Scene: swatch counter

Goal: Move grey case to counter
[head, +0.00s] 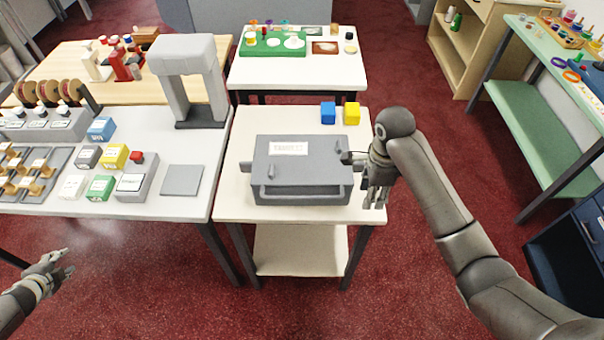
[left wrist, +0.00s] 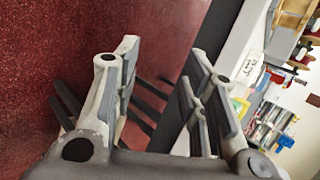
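The grey case (head: 301,180) lies flat on a small white table in the middle of the head view. It has a pale label on top, a bar handle along its front and a side handle at each end. My right gripper (head: 375,200) points down beside the case's right end, close to the side handle; its fingers are too small to judge. The light grey counter (head: 170,206) stands left of the white table. My left gripper (head: 67,261) is open and empty over the floor at lower left; its spread fingers fill the left wrist view (left wrist: 155,80).
A blue block (head: 328,113) and a yellow block (head: 351,113) stand behind the case. On the counter are a grey arch-shaped stand (head: 190,70), a flat grey plate (head: 182,180) and several small boxes. Red floor (head: 150,285) is clear in front.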

